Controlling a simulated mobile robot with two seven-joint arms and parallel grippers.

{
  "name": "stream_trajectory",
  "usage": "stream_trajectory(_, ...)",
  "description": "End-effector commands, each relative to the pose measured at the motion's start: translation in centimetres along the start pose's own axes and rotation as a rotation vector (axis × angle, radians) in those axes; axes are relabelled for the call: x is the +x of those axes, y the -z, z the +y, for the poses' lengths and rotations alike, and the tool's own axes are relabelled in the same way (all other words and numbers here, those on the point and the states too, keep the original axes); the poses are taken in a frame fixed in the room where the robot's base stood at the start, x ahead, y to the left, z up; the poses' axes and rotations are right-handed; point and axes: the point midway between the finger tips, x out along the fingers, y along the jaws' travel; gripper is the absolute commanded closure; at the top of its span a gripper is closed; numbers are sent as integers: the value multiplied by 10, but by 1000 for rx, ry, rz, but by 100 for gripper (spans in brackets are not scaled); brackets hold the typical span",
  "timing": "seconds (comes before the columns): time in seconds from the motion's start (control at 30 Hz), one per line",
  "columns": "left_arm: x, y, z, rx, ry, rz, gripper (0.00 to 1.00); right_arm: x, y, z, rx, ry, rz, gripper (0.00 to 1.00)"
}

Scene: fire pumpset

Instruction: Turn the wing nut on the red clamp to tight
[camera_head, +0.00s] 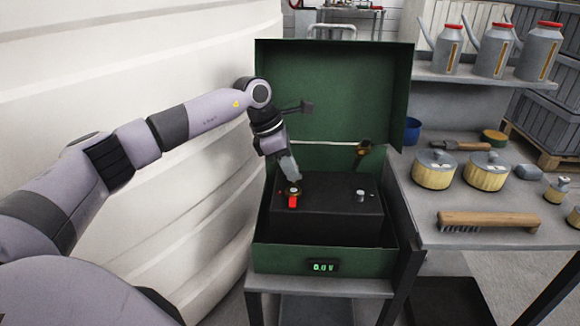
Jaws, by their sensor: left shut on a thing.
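The red clamp (293,201) sits on the left terminal of a black battery (330,212) inside an open green box (335,100). My left gripper (292,182) reaches down from above and is shut at the top of the clamp, where the wing nut is. The wing nut is too small and too covered by the fingers to make out its shape. My right gripper is not in view.
The box's raised lid stands behind the battery. A second post (361,195) rises from the battery's right side. A wooden brush (488,221) and two lidded pots lie on the right bench.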

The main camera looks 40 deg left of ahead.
Motion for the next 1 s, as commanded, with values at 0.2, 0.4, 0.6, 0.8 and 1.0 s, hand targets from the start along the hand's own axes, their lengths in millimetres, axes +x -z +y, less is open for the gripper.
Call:
stream_trajectory(0.2,1,2,0,-2,2,7,77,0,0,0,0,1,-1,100)
stream_trajectory(0.4,0,1,0,-2,0,4,67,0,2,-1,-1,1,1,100)
stream_trajectory(0.6,-6,0,0,-2,-1,2,67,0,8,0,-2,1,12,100)
stream_trajectory(0.8,-38,0,1,-3,-4,1,67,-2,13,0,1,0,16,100)
stream_trajectory(1.0,-64,0,0,-2,-1,2,67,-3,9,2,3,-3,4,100)
